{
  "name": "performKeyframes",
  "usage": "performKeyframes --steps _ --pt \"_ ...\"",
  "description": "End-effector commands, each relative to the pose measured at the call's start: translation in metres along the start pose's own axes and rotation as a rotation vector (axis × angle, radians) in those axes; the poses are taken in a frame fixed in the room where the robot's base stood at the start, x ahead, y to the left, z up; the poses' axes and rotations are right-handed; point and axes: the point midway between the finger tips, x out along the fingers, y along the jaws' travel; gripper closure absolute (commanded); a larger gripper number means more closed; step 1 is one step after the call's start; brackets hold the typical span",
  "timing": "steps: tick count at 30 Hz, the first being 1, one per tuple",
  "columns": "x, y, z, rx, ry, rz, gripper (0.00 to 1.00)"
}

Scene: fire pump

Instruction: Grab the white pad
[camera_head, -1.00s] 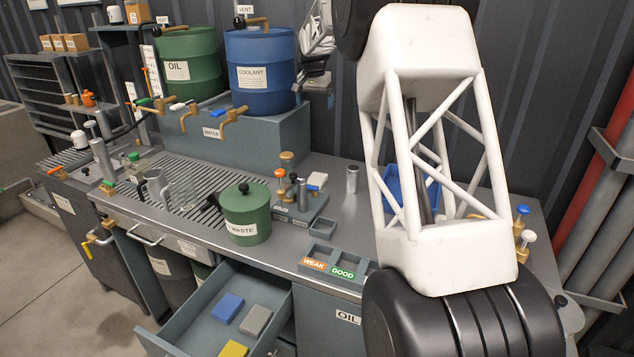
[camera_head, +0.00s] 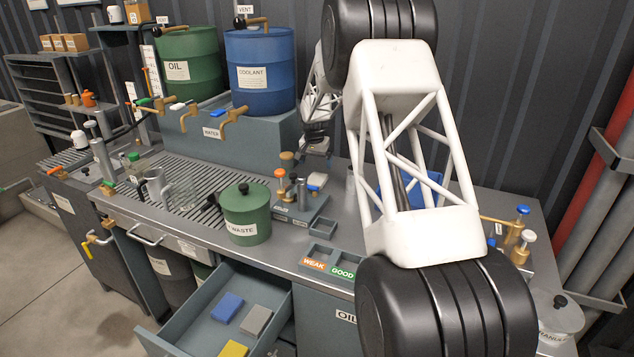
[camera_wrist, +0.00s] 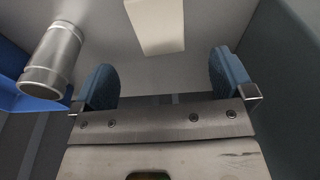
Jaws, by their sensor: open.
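The white pad (camera_head: 317,180) lies on the bench top, just behind the small valve block, in the head view. In the wrist view the white pad (camera_wrist: 156,24) is a pale block at the top edge, beyond the fingers and between them; its far end is cut off. My gripper (camera_head: 316,153) hangs just above and behind the pad in the head view. In the wrist view my gripper (camera_wrist: 166,80) has its two blue fingers wide apart with nothing between them.
A metal cylinder (camera_wrist: 54,58) stands left of the fingers in the wrist view, by a blue bin (camera_wrist: 12,85). The valve block (camera_head: 300,208) with knobs is in front of the pad. A green waste pot (camera_head: 247,220) and an open drawer (camera_head: 205,312) with coloured pads are nearer.

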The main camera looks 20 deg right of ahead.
Motion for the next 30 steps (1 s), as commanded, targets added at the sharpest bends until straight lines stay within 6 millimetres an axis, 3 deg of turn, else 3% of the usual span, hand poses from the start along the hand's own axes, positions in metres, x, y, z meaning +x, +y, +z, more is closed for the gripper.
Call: performKeyframes --steps 7,17,30 --pt "0.002 0.0 0.0 0.0 -0.001 0.0 0.0" --pt "0.024 0.0 0.0 0.0 0.0 0.0 0.0" --pt "0.029 0.0 0.0 0.0 -0.001 0.001 0.0"
